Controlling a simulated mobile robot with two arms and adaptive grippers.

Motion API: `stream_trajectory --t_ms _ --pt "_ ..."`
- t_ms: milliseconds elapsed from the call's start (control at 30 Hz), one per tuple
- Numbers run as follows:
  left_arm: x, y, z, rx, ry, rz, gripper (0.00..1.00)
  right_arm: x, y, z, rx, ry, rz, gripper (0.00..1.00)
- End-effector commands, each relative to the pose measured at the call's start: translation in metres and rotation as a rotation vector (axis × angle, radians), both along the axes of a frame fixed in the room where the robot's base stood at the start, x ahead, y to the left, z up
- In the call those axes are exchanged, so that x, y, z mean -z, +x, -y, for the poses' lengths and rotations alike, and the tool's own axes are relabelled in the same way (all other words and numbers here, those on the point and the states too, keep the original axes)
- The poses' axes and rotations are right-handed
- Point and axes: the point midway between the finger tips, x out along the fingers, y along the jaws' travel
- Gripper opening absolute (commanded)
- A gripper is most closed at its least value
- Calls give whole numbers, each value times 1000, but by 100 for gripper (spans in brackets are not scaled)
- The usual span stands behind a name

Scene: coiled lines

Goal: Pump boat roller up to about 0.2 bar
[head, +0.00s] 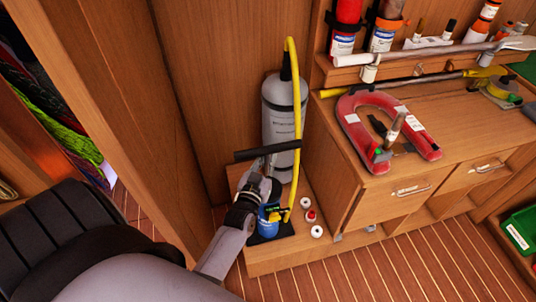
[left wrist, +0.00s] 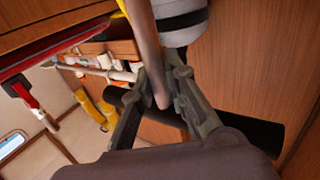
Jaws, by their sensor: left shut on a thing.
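A hand pump stands on a low wooden ledge, with a blue lower body (head: 268,222) on a black foot and a black crossbar handle (head: 267,151). The grey cylinder behind it, seemingly the boat roller (head: 284,115), stands upright with a dark top. A yellow hose (head: 297,120) arches from its top down towards the pump. My left gripper (head: 262,188) is shut on the pump just below the crossbar. In the left wrist view, a brownish rod (left wrist: 145,45) lies between its fingers, with the black crossbar (left wrist: 255,130) behind. No pressure reading is legible. My right gripper is not in view.
Small round caps (head: 310,216) lie on the ledge right of the pump. A drawer cabinet (head: 385,208) stands close on the right, carrying a red horseshoe-shaped object (head: 352,130). A wooden partition (head: 125,90) rises at left. A green crate (head: 520,232) stands far right.

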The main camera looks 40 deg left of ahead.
Motion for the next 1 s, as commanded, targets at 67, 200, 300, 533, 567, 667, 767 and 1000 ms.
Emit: stream_trajectory --t_ms 67,200,300,533,567,667,767,1000 --pt "35 0 0 1 -1 -6 0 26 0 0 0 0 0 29" --pt "67 0 0 2 0 -7 0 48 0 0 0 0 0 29" --pt "85 -1 0 2 -1 -8 0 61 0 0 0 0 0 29" --pt "107 -1 1 2 -1 -9 0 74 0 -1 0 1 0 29" --pt "108 -1 1 2 -1 -9 0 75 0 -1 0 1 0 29" --pt "109 -1 1 2 -1 -9 0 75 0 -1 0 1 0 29" --pt "108 -1 1 2 -1 -9 0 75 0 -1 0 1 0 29" --pt "107 -1 1 1 -1 -8 17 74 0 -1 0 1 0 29"
